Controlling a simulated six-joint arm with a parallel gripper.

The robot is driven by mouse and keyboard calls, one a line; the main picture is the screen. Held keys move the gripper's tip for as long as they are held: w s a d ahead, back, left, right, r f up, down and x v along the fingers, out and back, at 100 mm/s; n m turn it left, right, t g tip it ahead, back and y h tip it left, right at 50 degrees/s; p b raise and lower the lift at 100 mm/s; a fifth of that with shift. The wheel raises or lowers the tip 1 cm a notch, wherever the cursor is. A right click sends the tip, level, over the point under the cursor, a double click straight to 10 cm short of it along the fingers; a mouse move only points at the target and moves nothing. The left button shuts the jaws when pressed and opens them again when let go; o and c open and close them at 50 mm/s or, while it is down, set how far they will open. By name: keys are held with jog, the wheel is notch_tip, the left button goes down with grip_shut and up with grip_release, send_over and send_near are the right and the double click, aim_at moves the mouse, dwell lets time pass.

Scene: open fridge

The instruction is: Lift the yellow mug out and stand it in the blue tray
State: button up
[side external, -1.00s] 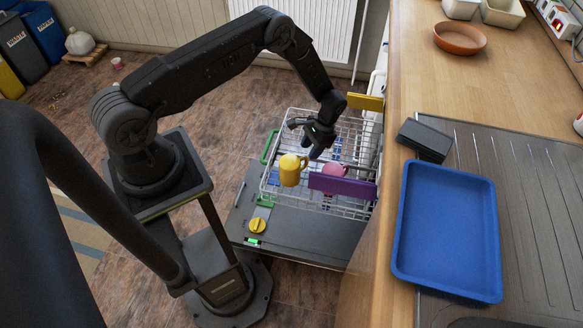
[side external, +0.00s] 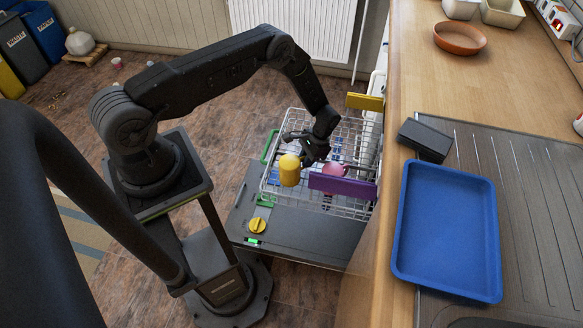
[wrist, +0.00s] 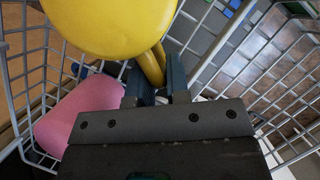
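The yellow mug (side external: 289,171) sits upside down in the white wire rack (side external: 347,133). In the wrist view the mug (wrist: 112,22) fills the top left, and its handle runs down between my two fingers. My gripper (side external: 309,157) is beside the mug on its handle side. In the wrist view my gripper (wrist: 157,78) has its fingers close together, with the handle filling the narrow gap at their tips. The finger contact itself is partly hidden. The blue tray (side external: 446,274) lies empty on the counter at the right.
A pink mug (side external: 332,172) stands close by in the rack; it is also in the wrist view (wrist: 85,112). A purple board (side external: 342,187) stands upright in front of it. A yellow board (side external: 365,102) is behind. A dark block (side external: 425,140) lies near the tray.

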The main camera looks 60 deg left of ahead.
grip_shut()
jog(key=shift+r, duration=0.55)
jog(key=s+a+r, duration=0.7)
jog(key=a+r, duration=0.2)
jog(key=r, duration=0.1)
jog(key=shift+s, duration=0.15)
